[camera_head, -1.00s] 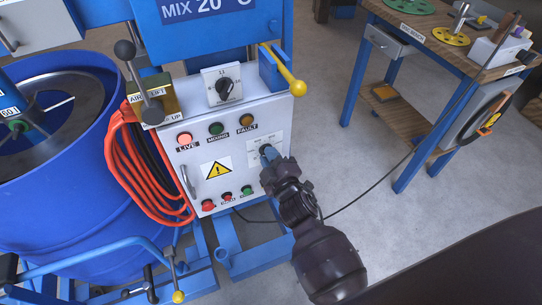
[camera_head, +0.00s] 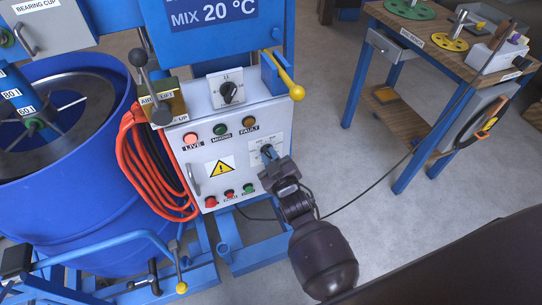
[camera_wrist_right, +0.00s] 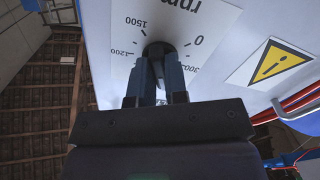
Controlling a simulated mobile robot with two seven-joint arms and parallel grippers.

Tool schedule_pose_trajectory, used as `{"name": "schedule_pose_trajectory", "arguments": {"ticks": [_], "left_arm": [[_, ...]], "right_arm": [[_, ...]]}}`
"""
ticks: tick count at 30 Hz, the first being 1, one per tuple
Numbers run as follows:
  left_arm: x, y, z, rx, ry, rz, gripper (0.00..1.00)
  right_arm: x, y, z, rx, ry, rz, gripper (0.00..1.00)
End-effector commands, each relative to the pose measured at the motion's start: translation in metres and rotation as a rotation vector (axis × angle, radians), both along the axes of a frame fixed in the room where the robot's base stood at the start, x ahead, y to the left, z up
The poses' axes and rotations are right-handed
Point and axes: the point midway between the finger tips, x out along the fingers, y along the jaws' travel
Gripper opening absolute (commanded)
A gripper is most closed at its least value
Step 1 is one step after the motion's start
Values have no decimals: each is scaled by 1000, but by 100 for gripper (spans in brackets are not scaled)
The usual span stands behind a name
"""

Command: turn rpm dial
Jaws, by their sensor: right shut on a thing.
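The rpm dial (camera_wrist_right: 157,50) is a dark round knob on a white scale plate (camera_wrist_right: 128,72), seen upside down in the right wrist view with 0, 300, 1200 and 1500 readable. My right gripper (camera_wrist_right: 156,70) is shut on the dial, its two blue-grey fingers on either side of the knob. In the head view my right gripper (camera_head: 268,155) reaches the right side of the control box front (camera_head: 190,155) and hides most of the dial. The dial's exact pointer setting cannot be read. My left gripper is not in view.
The box carries indicator lamps (camera_head: 219,129), a warning sign (camera_head: 220,168) and push buttons (camera_head: 229,193) close to my gripper. An orange hose (camera_head: 150,175) hangs left, beside a blue drum (camera_head: 85,220). A workbench (camera_head: 465,62) stands right, with open floor between.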

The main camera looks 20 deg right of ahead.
Motion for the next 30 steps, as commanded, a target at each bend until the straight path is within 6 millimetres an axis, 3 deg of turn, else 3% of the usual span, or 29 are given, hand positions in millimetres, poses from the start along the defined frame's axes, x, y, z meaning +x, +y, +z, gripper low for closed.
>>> {"name": "schedule_pose_trajectory", "arguments": {"ticks": [11,12,16,26,30], "left_arm": [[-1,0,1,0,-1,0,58],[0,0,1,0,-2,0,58],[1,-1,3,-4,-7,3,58],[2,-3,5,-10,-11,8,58],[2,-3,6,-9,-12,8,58]], "right_arm": [[0,0,-1,3,1,0,0],[0,0,-1,2,1,0,18],[0,0,0,2,1,0,38],[-2,0,0,2,0,0,39],[-12,-1,0,2,1,0,39]]}}
